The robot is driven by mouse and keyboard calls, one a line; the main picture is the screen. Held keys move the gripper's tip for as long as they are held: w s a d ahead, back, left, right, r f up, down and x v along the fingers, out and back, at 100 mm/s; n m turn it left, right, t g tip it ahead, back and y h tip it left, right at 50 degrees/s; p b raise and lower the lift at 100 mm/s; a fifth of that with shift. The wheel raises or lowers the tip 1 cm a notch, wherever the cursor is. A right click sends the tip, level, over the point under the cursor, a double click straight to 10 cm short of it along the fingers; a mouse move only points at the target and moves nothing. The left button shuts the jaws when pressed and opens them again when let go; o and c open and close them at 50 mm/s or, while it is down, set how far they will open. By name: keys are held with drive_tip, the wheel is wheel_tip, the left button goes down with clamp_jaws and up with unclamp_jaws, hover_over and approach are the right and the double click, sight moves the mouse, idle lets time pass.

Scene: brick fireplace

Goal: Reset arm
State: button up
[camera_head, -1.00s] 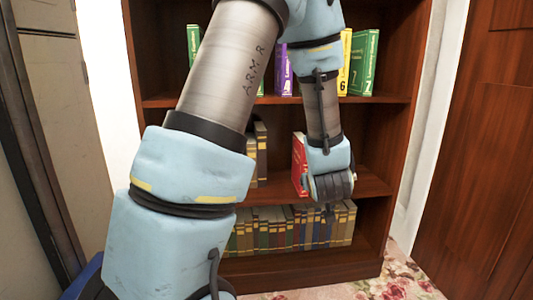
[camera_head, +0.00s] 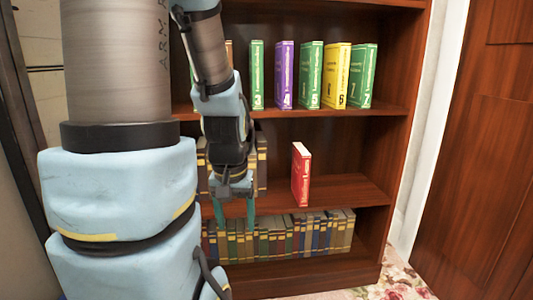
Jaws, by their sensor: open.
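My arm fills the left of the head view, pale blue and grey. My gripper (camera_head: 234,208) hangs pointing down in front of the bookcase (camera_head: 330,188), at the height of its middle and lower shelves. Its two teal fingers are apart with nothing seen between them. A red book (camera_head: 300,175) stands upright on the middle shelf, to the right of my gripper and apart from it.
The upper shelf holds upright numbered books, among them a purple one (camera_head: 284,75) and a yellow one (camera_head: 334,77). Brown books (camera_head: 262,160) stand behind my gripper. Several old books (camera_head: 300,236) fill the bottom shelf. A wooden door (camera_head: 485,150) is at right.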

wheel_tip(320, 180, up, 32)
drive_tip(key=p, duration=3)
